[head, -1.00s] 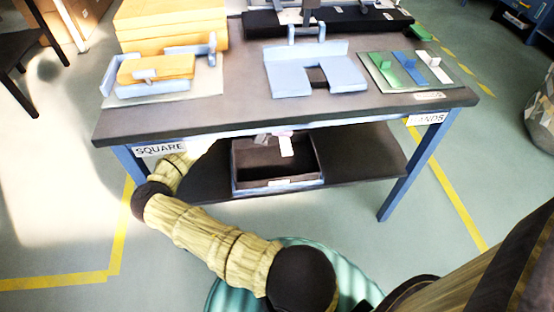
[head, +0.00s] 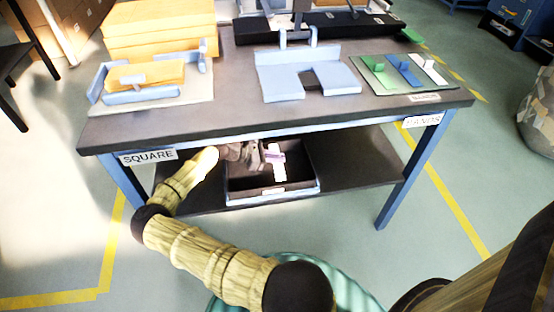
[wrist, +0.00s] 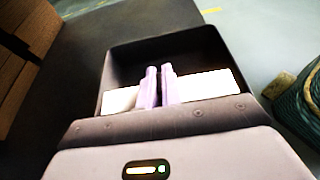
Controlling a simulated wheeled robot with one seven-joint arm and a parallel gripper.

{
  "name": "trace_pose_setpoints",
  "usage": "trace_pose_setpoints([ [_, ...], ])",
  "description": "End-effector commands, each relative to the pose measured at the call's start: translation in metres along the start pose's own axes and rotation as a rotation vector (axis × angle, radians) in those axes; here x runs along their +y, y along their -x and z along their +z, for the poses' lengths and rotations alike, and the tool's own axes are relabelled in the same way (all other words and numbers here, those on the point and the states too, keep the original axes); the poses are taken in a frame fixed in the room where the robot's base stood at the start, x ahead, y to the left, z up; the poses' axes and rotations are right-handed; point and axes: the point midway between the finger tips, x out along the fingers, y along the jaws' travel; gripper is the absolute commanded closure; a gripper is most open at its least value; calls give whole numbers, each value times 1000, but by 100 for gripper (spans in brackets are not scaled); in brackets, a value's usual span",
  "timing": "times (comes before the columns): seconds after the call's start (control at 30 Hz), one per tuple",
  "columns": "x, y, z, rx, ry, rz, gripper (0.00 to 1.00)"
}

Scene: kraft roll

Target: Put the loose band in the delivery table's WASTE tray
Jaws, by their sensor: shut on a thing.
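The loose band is a white strip (head: 280,173) at the dark tray (head: 318,186) on the table's lower shelf. My gripper (head: 275,157) is under the tabletop, with its lilac fingers at the band. In the wrist view the fingers (wrist: 159,86) are shut on the band (wrist: 207,84), which sticks out on both sides. Behind it is the open tray (wrist: 190,42), dark inside. The band appears over or inside the tray; I cannot tell whether it touches the bottom. The small label on the tray front is too small to read.
The tabletop (head: 235,118) overhangs the shelf (head: 355,165) and my arm reaches beneath it. On top are a blue fixture (head: 280,82), a stack of yellow boxes (head: 160,40) and a board with green, blue and white pieces (head: 425,85). A blue leg (head: 405,180) stands at right.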

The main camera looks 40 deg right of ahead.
Motion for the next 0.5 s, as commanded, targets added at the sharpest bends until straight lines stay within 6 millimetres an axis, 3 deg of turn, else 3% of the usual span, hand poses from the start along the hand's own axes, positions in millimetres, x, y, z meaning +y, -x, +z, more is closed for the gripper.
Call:
trace_pose_setpoints([
  [0.5,0,-3,-6,-2,1,0,100],
])
